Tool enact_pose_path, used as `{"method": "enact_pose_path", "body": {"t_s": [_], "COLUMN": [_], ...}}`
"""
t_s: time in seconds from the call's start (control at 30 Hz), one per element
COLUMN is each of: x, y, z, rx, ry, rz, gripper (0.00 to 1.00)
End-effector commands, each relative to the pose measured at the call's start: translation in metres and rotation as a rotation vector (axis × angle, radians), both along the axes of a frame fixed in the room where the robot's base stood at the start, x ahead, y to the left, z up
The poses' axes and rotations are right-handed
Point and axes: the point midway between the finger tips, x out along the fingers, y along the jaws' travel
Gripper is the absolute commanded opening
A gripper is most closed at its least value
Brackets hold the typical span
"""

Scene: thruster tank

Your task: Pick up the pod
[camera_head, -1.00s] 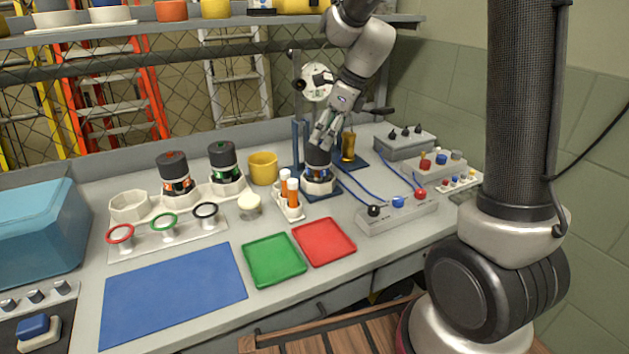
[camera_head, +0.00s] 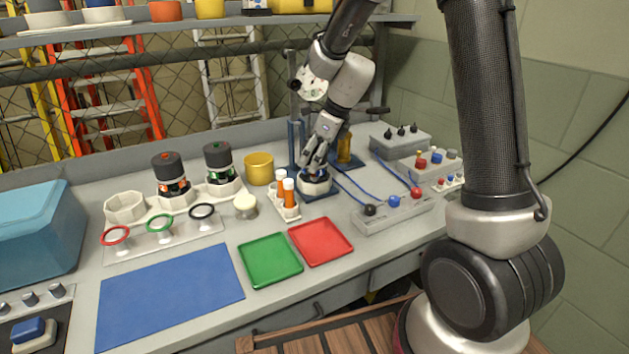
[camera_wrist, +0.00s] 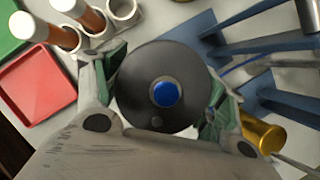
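The pod (camera_wrist: 160,88) is a dark round cylinder with a blue button on top, seen from above in the wrist view. It stands upright in a white octagonal holder (camera_head: 316,187) on a blue stand near the back of the bench. My gripper (camera_wrist: 162,95) points down over it, with one finger on each side. The fingers are spread wide and lie close to the pod's sides; firm contact cannot be made out. In the head view my gripper (camera_head: 315,168) hides most of the pod.
Two similar dark pods, orange-marked (camera_head: 171,178) and green-marked (camera_head: 219,167), stand in a white rack at left. Orange-and-white tubes (camera_head: 289,194) stand close beside the holder. Blue posts (camera_head: 296,145) and a gold cylinder (camera_head: 344,148) are behind. A blue mat (camera_head: 172,290) lies clear in front.

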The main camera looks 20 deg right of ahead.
Motion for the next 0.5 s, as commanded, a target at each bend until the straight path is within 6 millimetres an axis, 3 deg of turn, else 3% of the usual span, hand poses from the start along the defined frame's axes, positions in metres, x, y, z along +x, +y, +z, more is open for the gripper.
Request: {"method": "enact_pose_path", "body": {"t_s": [0.03, 0.3, 0.5], "x": [0.0, 0.0003, 0.0005], "y": [0.0, 0.0, 0.0], "z": [0.0001, 0.0006, 0.0026], "rx": [0.0, 0.0, 0.0], "ry": [0.0, -0.002, -0.002], "rz": [0.0, 0.001, 0.0], "gripper": [0.54, 0.06, 0.06]}}
